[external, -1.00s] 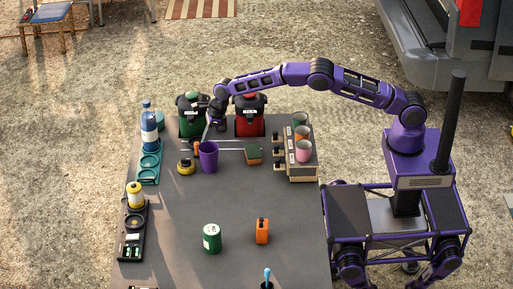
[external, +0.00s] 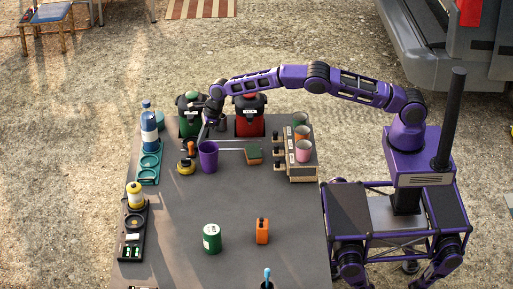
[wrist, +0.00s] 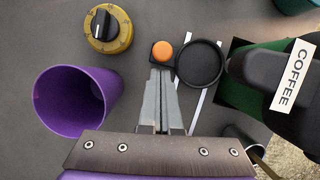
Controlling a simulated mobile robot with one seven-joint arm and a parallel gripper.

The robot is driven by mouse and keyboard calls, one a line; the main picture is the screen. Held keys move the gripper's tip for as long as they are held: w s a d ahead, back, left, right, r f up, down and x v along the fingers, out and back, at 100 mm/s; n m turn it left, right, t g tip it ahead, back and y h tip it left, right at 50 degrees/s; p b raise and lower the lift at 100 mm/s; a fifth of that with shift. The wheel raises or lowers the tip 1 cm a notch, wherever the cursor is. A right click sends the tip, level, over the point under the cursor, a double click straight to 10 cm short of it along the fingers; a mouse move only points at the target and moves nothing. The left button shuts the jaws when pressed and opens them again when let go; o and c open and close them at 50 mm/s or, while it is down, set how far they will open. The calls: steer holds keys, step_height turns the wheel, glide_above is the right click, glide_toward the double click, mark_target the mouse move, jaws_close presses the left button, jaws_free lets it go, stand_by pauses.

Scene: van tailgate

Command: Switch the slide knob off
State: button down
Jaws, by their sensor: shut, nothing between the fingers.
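The orange knob (wrist: 162,52) sits on a black carriage with a round, shallow black dish (wrist: 200,63). Two pale rails run beneath the dish across the dark table top. In the external view the orange knob (external: 191,147) is at the left end of the rails, just left of the purple cup. My gripper (wrist: 160,72) is shut and empty, with its fingertips right beside the orange knob; I cannot tell whether they touch. In the external view my gripper (external: 203,138) points down beside the knob. No on or off marking is readable.
A purple cup (wrist: 75,100) stands close left of my fingers in the wrist view. A yellow dial (wrist: 108,30) with a black knob is beyond it. A green coffee container (wrist: 245,88) is close right. A sponge (external: 253,155) lies near the rails' right end.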

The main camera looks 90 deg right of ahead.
steer(key=shift+s, duration=0.45)
steer(key=s, duration=0.1)
steer(key=s+r, duration=0.1)
steer(key=shift+s+d+r, duration=0.15)
steer(key=shift+s+d, duration=0.05)
steer(key=shift+s, duration=0.15)
steer(key=v, duration=0.8)
steer(key=shift+r, duration=0.35)
steer(key=shift+s, duration=0.15)
